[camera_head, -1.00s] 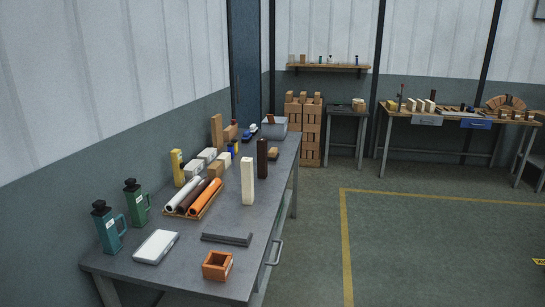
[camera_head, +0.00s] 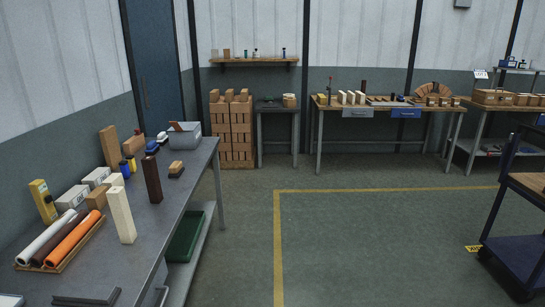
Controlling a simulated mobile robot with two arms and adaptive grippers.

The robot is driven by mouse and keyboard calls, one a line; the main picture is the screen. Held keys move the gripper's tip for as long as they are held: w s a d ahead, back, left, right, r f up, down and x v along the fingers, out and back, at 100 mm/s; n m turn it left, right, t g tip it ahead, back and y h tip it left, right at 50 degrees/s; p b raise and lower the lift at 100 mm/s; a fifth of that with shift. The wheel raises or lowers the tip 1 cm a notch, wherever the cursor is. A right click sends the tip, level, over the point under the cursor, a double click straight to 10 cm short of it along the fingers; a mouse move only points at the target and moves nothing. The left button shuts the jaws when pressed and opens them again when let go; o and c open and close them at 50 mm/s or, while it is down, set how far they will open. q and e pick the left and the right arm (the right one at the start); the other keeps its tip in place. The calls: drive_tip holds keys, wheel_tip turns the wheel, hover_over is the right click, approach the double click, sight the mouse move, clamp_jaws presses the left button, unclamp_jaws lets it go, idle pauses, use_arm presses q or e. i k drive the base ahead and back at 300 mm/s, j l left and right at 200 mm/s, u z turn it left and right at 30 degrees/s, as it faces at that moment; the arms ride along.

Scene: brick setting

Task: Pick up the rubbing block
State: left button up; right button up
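I cannot tell for certain which thing is the rubbing block. A small block with a tan top and dark base (camera_head: 176,169) lies near the right edge of the long grey workbench (camera_head: 165,220), beyond the tall dark-brown post (camera_head: 152,179). A similar small tan and dark item (camera_head: 289,100) sits on the small far table (camera_head: 277,107), too small to make out. Neither of my grippers is in view.
The long bench also holds a cream post (camera_head: 121,214), a tray of rolls (camera_head: 60,262), pale blocks and a grey bin (camera_head: 185,136). A brick stack (camera_head: 231,132) stands at the back wall. A dark cart (camera_head: 520,240) is at right. The yellow-lined floor between is clear.

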sight(176, 169)
drive_tip(key=i+l, duration=0.15)
drive_tip(key=i, duration=0.25)
drive_tip(key=i+l, duration=0.2)
drive_tip(key=i, duration=0.25)
drive_tip(key=i+l, duration=0.15)
drive_tip(key=i, duration=0.25)
drive_tip(key=z, duration=0.05)
